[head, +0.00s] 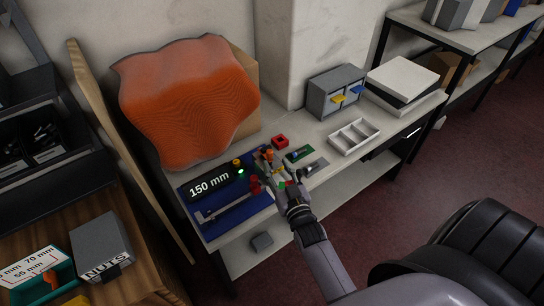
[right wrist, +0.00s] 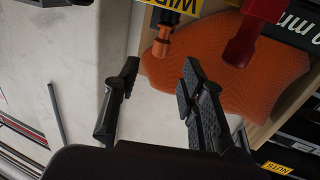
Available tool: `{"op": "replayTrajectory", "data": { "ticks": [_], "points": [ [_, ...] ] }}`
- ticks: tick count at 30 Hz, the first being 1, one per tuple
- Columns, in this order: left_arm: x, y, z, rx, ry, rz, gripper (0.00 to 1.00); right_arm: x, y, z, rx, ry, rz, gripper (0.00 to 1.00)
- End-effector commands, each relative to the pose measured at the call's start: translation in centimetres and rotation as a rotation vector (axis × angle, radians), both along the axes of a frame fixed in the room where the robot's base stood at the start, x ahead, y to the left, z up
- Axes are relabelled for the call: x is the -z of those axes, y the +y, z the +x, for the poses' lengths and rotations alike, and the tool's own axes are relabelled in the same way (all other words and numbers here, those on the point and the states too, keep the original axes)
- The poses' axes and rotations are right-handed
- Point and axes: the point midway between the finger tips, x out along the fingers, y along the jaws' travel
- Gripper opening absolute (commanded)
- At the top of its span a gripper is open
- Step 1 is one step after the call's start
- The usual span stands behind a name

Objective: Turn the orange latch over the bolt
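The small orange latch (head: 268,154) is on the fixture at the middle of the bench in the head view. In the right wrist view an orange piece (right wrist: 164,44), apparently the latch, hangs near the top, beyond my fingertips. My right gripper (right wrist: 160,80) is open, its two black fingers apart with nothing between them. In the head view my right gripper (head: 282,186) is just in front of the fixture and hides part of it. I cannot make out the bolt. My left gripper is not in view.
A red part (right wrist: 252,30) stands close beside the orange piece. A blue mat with a 150 mm display (head: 210,183) lies left of the fixture. A green plate (head: 299,154) and white tray (head: 354,137) lie right. A large wavy orange sheet (head: 185,100) stands behind.

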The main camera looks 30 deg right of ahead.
Motion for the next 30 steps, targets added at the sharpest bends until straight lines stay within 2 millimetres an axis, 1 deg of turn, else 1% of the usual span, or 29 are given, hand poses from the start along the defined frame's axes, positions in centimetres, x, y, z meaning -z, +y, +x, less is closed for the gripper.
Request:
{"op": "replayTrajectory", "data": {
  "ticks": [1, 3, 6, 9, 14, 30],
  "points": [
    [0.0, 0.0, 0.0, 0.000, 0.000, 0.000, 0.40, 0.1, 0.2, -1.1, 0.000, 0.003, 0.001, 0.38],
    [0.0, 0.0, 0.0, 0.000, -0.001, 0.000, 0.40, 0.0, 0.5, -2.3, 0.001, 0.001, 0.000, 0.38],
    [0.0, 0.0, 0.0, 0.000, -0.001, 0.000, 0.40, 0.0, 0.7, -3.5, 0.000, 0.001, 0.000, 0.38],
    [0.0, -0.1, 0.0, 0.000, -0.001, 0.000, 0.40, 0.0, 0.9, -4.3, 0.000, 0.000, 0.000, 0.38],
    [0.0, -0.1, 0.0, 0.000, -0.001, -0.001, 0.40, -0.1, 0.9, -4.6, 0.000, -0.001, 0.000, 0.38],
    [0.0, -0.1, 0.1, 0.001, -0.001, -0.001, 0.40, 0.0, 1.1, -4.6, -0.005, 0.020, 0.002, 0.38]
  ]
}}
